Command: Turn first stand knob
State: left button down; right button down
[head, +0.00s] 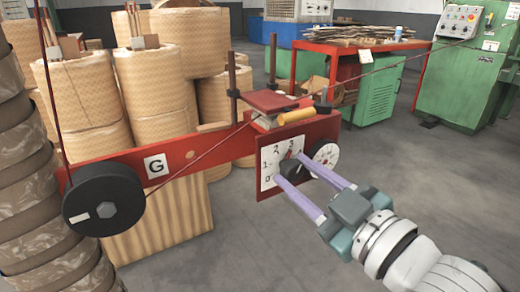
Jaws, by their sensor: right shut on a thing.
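A red stand (215,147) marked with a G plate carries a white dial plate (268,160) with numbers on its front. A dark knob (293,168) sits at the dial plate's lower right. My right gripper (293,170) reaches in from the lower right. Its two long purple fingers are shut on the dark knob, one on either side of it. The fingers partly cover the knob and the dial's lower edge. My left gripper is not in view.
A black wheel (103,200) is at the stand's left end, with a thin red line running from it. Wrapped coils (92,90) stand behind. A red table (345,50) and green machine (465,75) stand farther back. The floor at right is clear.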

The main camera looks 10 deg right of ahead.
jog(key=shift+c, duration=2.3)
grip_release()
jog(key=shift+s+d, duration=0.1)
jog(key=shift+s, duration=0.15)
jog(key=p+v, duration=0.2)
jog(key=v, duration=0.7)
jog(key=shift+s, duration=0.2)
